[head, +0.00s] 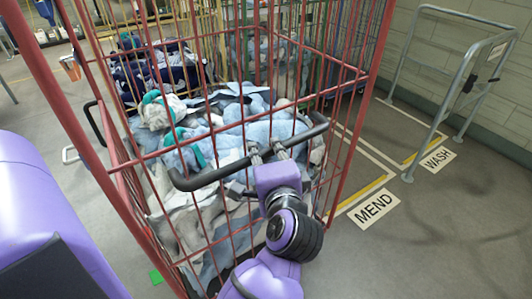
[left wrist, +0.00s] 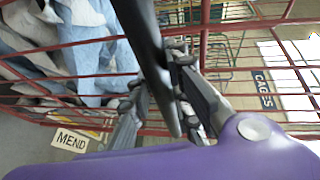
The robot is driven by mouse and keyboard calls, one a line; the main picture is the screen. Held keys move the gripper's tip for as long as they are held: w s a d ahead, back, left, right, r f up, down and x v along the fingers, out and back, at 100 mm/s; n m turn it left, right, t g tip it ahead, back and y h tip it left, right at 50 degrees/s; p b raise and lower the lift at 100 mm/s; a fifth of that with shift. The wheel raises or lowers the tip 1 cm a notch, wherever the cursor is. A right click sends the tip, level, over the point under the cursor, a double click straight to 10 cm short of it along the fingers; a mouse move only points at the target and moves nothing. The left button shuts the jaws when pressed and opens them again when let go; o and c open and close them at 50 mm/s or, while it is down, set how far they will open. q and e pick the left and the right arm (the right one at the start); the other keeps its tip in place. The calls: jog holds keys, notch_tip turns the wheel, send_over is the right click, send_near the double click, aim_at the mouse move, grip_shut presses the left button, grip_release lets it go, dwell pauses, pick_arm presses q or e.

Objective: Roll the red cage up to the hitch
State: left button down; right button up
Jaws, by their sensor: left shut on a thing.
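The red cage (head: 345,140) is a tall wire cage full of pale blue and grey cloths, standing upright in the middle of the head view. Its black push handle (head: 208,180) juts out from the near side. My left gripper (head: 267,153) is shut on this handle near its middle. In the left wrist view, the fingers of my left gripper (left wrist: 165,80) sit on both sides of the black bar (left wrist: 150,45), with the red wires behind. I cannot make out which thing is the hitch. My right gripper is not in view.
A grey tubular frame (head: 428,98) stands at the right by the wall. Floor signs read MEND (head: 374,208) and WASH (head: 438,159), with yellow and white lines beside them. Other cages stand behind the red one. The floor at lower right is clear.

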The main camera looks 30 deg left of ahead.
pick_arm(q)
jog(key=shift+w+a+r, duration=0.1)
jog(key=shift+w+a, duration=0.05)
jog(key=shift+a, duration=0.3)
jog(key=shift+w+a+r, duration=0.1)
jog(key=shift+w+a, duration=0.05)
jog(key=shift+a, duration=0.25)
jog(key=shift+w+a, duration=0.1)
jog(key=shift+a, duration=0.1)
jog(key=c, duration=1.8)
grip_release()
jog(key=shift+c, duration=0.2)
jog(key=shift+o, duration=1.1)
jog(key=shift+w+a+f, duration=0.1)
jog(key=shift+f, duration=0.05)
